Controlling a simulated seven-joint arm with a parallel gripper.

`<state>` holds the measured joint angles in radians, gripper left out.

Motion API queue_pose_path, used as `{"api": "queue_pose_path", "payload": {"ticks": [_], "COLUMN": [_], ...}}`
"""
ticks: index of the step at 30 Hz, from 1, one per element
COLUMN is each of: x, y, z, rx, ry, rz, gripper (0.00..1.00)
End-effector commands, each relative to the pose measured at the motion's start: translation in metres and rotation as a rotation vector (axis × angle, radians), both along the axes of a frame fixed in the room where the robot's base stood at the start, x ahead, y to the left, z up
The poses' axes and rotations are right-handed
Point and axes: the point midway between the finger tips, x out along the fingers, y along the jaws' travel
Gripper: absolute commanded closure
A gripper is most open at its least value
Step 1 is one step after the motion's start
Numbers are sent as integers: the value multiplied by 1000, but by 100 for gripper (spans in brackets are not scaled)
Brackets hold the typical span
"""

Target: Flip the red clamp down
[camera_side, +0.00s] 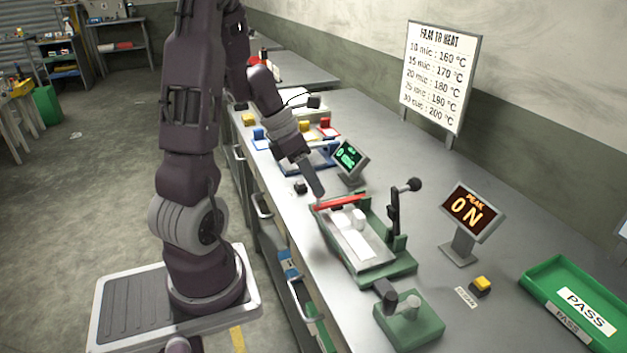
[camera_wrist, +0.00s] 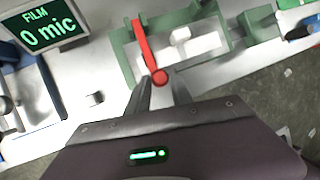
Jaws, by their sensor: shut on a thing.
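The red clamp (camera_side: 340,202) is a thin red bar lying across the far end of a green fixture (camera_side: 402,268). In the wrist view the red clamp (camera_wrist: 144,48) runs from the fixture's upper edge down to a round red knob between my fingertips. My gripper (camera_side: 319,196) comes down at a slant to the bar's left end. In the wrist view my gripper (camera_wrist: 159,84) is shut on the knob end, and the fingertips partly hide it. A white piece (camera_side: 355,240) lies in the fixture beside the bar.
A black-knobbed lever (camera_side: 394,210) stands upright at the fixture's right. A small green block (camera_side: 425,325) is in front. A FILM display (camera_side: 350,156), a PEAK display (camera_side: 472,212), a yellow button (camera_side: 481,284) and a green PASS tray (camera_side: 540,278) stand around it.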

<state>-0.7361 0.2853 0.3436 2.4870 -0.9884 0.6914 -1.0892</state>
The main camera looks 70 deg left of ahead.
Motion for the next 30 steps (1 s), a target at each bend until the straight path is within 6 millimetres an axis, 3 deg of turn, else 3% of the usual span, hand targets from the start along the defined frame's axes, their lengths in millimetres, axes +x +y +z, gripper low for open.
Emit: {"api": "queue_pose_path", "payload": {"ticks": [1, 2, 5, 14, 24, 30], "x": [0, 0, 0, 0, -23, -26], "y": [-5, -5, -5, -1, 14, 15], "z": [0, 0, 0, 2, 57, 64], "rx": [-12, -12, -11, -5, -4, -7], "ry": [-1, 0, -1, -2, -4, 0], "rz": [-9, -10, -9, -4, -5, -5], "gripper": [100, 72, 54, 54, 54, 54]}}
